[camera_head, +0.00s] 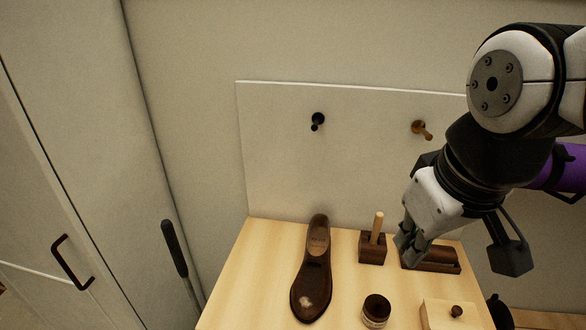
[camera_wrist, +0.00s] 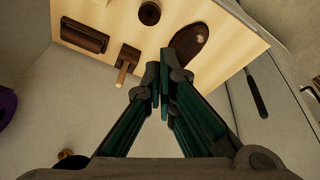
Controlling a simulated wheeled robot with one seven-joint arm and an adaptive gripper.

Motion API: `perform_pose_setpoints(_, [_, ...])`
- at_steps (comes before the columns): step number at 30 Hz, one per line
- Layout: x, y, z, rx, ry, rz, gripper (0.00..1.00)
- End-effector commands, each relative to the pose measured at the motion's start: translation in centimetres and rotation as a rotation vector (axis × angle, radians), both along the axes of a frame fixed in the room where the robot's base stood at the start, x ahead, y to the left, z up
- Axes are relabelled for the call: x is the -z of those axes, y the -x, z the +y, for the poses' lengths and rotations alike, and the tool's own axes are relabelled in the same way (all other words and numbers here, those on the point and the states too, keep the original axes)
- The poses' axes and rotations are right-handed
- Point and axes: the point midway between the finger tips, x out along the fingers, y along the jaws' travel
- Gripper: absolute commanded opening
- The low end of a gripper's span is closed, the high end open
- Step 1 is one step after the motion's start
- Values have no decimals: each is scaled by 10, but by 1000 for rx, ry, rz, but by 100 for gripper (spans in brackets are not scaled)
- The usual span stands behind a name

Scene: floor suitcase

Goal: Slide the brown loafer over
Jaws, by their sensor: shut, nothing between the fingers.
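The brown loafer (camera_head: 313,275) lies on the light wooden table (camera_head: 257,262), with its toe toward the near edge and its heel toward the back panel. A pale worn patch shows on its toe. In the wrist view the loafer (camera_wrist: 187,44) is beyond the fingertips, and they hide its heel end. My gripper (camera_head: 408,256) is at the right of the table, near a dark brown block and well to the right of the loafer. In the wrist view my gripper (camera_wrist: 158,76) has its fingers together with nothing between them.
A wooden holder with an upright peg (camera_head: 372,248) stands between my gripper and the loafer. A dark brown block (camera_head: 438,260), a small jar (camera_head: 376,311) and a pale knobbed box (camera_head: 450,316) are also on the table. The table left of the loafer is clear.

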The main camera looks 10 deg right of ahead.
Motion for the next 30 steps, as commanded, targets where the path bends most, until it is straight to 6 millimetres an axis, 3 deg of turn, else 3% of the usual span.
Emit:
perform_pose_setpoints(5, [10, -28, -3, -111, 45, 46, 0])
perform_pose_setpoints(11, [37, -79, -11, -323, 106, 123, 0])
perform_pose_setpoints(17, [80, -134, -20, -576, 144, 203, 0])
perform_pose_setpoints(21, [120, -169, -27, -757, 152, 249, 0])
perform_pose_setpoints(27, [172, -204, -34, -967, 147, 286, 0])
perform_pose_setpoints(30, [188, -212, -36, -1029, 142, 293, 0])
